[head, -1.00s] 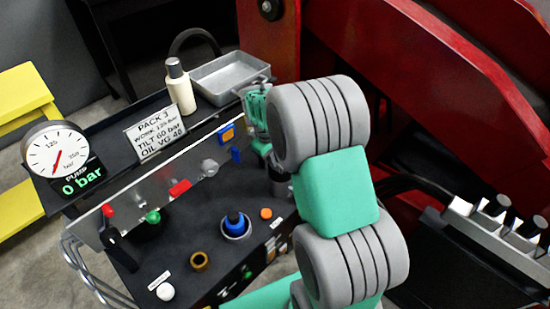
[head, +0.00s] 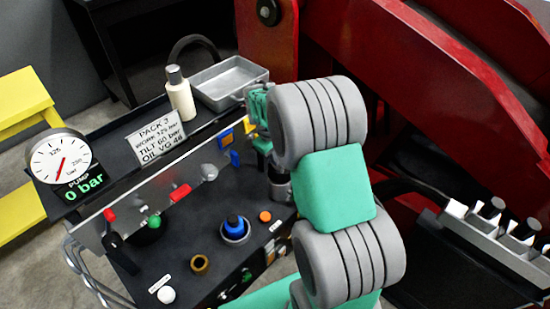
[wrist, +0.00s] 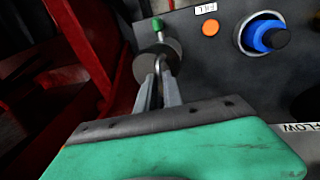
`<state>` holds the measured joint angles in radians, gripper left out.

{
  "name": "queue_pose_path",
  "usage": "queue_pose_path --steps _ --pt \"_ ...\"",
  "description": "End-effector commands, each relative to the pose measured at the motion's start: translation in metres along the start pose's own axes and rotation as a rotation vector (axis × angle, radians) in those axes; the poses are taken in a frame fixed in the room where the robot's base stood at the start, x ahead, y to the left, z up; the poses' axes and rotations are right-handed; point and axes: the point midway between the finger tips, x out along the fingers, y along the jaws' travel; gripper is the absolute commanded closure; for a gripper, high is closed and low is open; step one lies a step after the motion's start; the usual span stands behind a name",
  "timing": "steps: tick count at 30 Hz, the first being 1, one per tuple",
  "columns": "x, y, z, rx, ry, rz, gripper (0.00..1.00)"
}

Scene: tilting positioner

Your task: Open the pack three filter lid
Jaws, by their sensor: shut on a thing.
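The filter lid is a dark round cap (wrist: 152,66) in the wrist view, with a bent metal handle (wrist: 160,50) across it. My gripper (wrist: 159,88) is at this cap, with its two narrow grey fingers close together, shut on the metal handle. The fingers hide part of the cap's near side. In the head view the grey filter body (head: 281,188) shows partly behind my arm, and the contact itself is hidden. I cannot tell whether the lid is raised or seated.
A green knob (wrist: 157,24), orange button (wrist: 211,28) and blue knob (wrist: 266,37) stand near the cap. A white bottle (head: 181,95), metal tray (head: 229,82) and Pack 3 sign (head: 158,139) are behind the panel. The pump gauge (head: 60,156) reads 0 bar.

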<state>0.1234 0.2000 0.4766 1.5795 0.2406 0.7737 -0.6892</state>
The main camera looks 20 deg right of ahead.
Motion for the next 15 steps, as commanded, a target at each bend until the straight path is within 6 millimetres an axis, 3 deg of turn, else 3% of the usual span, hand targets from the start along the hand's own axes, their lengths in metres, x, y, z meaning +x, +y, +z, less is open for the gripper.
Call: queue_pose_path --steps 1,2,9,15 --pt "0.001 0.0003 -0.0006 0.0 0.002 0.002 1.0" --pt "0.0011 0.0003 -0.0006 0.0 0.002 0.002 0.89" --pt "0.001 -0.0005 -0.0007 -0.001 0.001 0.001 0.69" --pt "0.0008 -0.001 -0.0008 -0.002 0.001 0.001 0.67"
